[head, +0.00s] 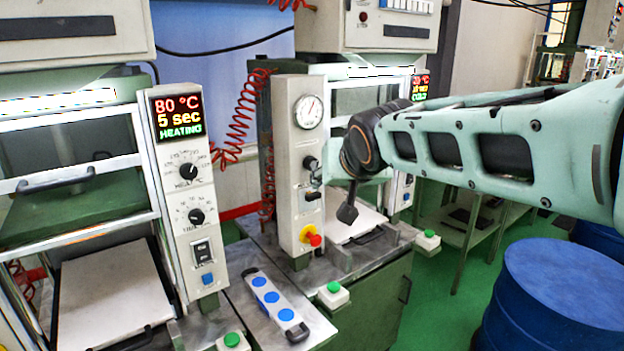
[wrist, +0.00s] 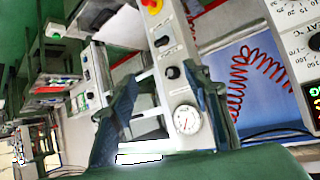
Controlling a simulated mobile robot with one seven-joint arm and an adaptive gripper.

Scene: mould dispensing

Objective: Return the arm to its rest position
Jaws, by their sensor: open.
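My arm reaches in from the right in the head view, in front of the second press. Its end, my gripper (head: 347,210), hangs in front of the gauge panel, partly hidden behind the dark wrist joint. In the wrist view, my gripper (wrist: 163,82) shows two dark blue fingers spread apart. Nothing is between them but the view of the panel behind. The panel with the pressure gauge (head: 308,112) stands just left of my gripper and also shows in the wrist view (wrist: 187,118).
A mould strip with three blue discs (head: 270,296) lies on the metal bench. The left press (head: 110,295) has a heater panel reading "80 °C 5 sec HEATING" (head: 177,117). Blue drums (head: 555,290) stand at the right. Red coiled hose (head: 240,118) hangs behind. Green floor is open between bench and drums.

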